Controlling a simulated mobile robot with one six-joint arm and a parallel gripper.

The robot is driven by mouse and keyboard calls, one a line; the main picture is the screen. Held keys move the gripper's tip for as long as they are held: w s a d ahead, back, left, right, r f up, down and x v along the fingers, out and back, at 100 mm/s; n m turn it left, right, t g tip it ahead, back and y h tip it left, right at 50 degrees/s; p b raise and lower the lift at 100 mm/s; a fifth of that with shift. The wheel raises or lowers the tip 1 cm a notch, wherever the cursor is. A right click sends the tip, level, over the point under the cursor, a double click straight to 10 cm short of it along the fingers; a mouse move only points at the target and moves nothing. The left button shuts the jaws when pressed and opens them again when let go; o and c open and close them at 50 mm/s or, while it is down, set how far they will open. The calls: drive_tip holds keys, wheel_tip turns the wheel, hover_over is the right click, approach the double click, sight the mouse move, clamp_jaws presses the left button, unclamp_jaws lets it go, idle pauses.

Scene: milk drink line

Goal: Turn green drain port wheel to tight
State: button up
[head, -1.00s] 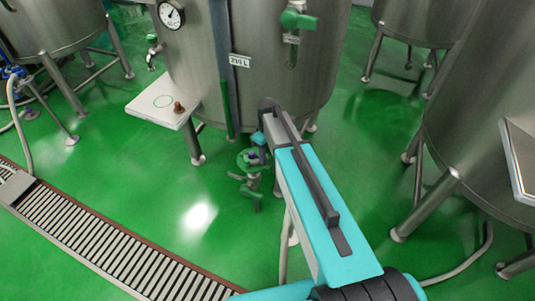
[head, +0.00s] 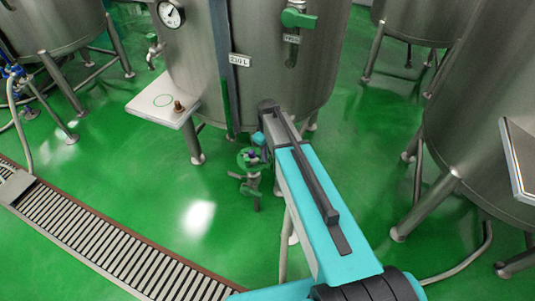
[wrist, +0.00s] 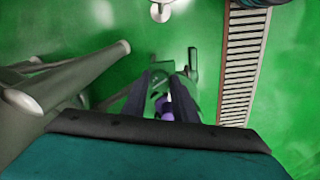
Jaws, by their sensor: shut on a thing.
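The green drain port wheel (head: 245,160) sits low under the middle tank, on a pipe fitting just left of my arm's end. My gripper (head: 264,158) is at the wheel, partly hidden by my arm in the head view. In the wrist view the two dark fingers of my gripper (wrist: 168,92) reach down and are shut on the green wheel (wrist: 157,90). A small purple part (wrist: 167,110) shows between the fingers. The wheel's far side and any tightness mark are hidden or too small to tell.
The middle tank (head: 270,70) stands above, with a side shelf (head: 155,108) at left. A floor drain grate (head: 100,240) runs at lower left. A tank (head: 480,140) stands at right. Green floor between is clear.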

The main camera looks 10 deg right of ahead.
drive_tip(key=shift+m, duration=0.3)
drive_tip(key=m+b, duration=0.2)
drive_tip(key=m, duration=0.4)
drive_tip(key=shift+a, duration=0.1)
drive_tip(key=m+b, duration=0.1)
drive_tip(key=m, duration=0.6)
drive_tip(key=m+b, duration=0.1)
drive_tip(key=m, duration=0.4)
drive_tip(key=shift+w+a, duration=0.1)
drive_tip(key=m, duration=0.5)
drive_tip(key=o, duration=1)
drive_tip(key=shift+o, duration=0.2)
drive_tip(key=shift+r, duration=0.1)
